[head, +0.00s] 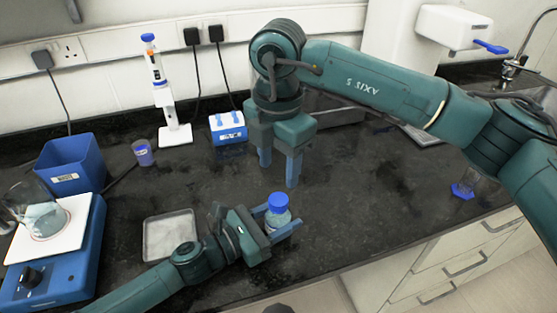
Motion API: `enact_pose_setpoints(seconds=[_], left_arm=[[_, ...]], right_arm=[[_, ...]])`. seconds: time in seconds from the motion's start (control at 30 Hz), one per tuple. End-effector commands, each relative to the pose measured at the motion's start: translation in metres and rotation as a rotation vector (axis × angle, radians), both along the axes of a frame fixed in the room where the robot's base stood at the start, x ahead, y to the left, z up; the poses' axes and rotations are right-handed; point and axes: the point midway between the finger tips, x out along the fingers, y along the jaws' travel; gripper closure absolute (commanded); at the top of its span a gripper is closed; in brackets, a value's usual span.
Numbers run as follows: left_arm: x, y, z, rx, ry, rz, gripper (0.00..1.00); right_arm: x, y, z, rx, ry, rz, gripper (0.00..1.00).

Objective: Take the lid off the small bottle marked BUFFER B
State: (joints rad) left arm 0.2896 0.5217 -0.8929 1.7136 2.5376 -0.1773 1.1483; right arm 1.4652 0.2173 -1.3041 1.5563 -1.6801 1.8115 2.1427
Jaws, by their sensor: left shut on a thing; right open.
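A small clear bottle (279,216) with a blue lid (278,201) stands upright near the front of the dark bench. The lid is on it. Its label is too small or hidden to read, so I cannot confirm the BUFFER B marking. My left gripper (283,224) is shut around the bottle's body from the left. My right gripper (279,170) points down, open and empty, behind and above the bottle, apart from the lid.
A metal tray (170,237) lies left of the bottle. A blue-based glass item (463,190) is right.

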Motion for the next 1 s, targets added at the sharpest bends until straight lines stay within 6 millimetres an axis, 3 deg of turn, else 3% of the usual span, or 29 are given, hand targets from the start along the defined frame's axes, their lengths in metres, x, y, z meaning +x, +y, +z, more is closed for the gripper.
enact_pose_setpoints(seconds=[0.17, 0.6, 1.0], left_arm=[[0.000, 0.000, 0.000, 0.001, 0.001, 0.000, 1.00], [0.000, 0.000, 0.000, 0.001, 0.001, 0.000, 1.00], [0.000, 0.000, 0.000, 0.001, 0.001, 0.000, 1.00]], right_arm=[[0.000, 0.000, -0.011, -0.002, 0.001, -0.038, 0.49], [0.000, 0.000, -0.072, -0.001, 0.001, -0.034, 0.49], [0.000, 0.000, -0.080, 0.000, 0.000, -0.034, 0.49]])
